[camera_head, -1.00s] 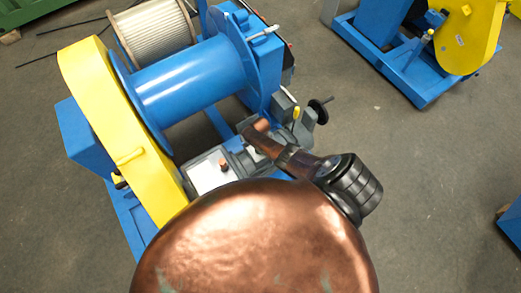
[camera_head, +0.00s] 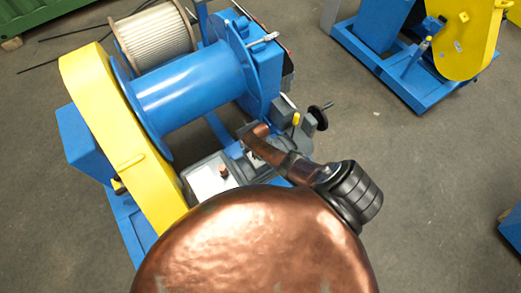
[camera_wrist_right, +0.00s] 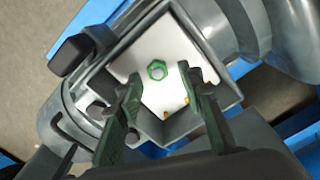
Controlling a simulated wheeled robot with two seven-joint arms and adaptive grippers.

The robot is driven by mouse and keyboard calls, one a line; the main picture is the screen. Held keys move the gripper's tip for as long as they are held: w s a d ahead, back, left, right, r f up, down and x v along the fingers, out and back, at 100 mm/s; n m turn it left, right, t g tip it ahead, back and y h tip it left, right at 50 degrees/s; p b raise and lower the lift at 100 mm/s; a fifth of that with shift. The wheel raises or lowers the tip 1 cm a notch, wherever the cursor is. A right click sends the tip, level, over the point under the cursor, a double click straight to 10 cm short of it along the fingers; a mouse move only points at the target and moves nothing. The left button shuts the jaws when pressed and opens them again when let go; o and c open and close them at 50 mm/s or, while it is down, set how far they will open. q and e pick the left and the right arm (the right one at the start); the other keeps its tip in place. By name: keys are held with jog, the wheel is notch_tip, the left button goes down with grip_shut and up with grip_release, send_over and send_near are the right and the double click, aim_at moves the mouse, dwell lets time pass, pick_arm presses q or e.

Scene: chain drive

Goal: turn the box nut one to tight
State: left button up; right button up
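In the right wrist view, the box nut, a green hexagonal nut (camera_wrist_right: 157,70) with a pale round centre, sits on the white floor of an open grey box (camera_wrist_right: 228,92). My right gripper (camera_wrist_right: 165,82) is open, with its two green fingers well apart and reaching over the box. The nut lies near the fingertips, in the gap between them; no contact is visible. In the head view, my copper-coloured arm reaches over the grey machine parts beside the blue drum, and I cannot make out the gripper or the nut there. My left gripper is not in view.
The machine has a blue drum (camera_head: 190,83), a yellow guard (camera_head: 112,115) and a black handwheel (camera_head: 318,117). A cable reel (camera_head: 152,40) stands behind it. Another yellow guard (camera_head: 468,38) on a blue machine stands at the upper right. Bare floor (camera_head: 430,165) lies to the right.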

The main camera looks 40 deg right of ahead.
notch_tip(320, 180, up, 11)
jog(key=shift+r, duration=0.2)
dwell(0.4)
jog(key=shift+d, duration=0.1)
dwell(0.3)
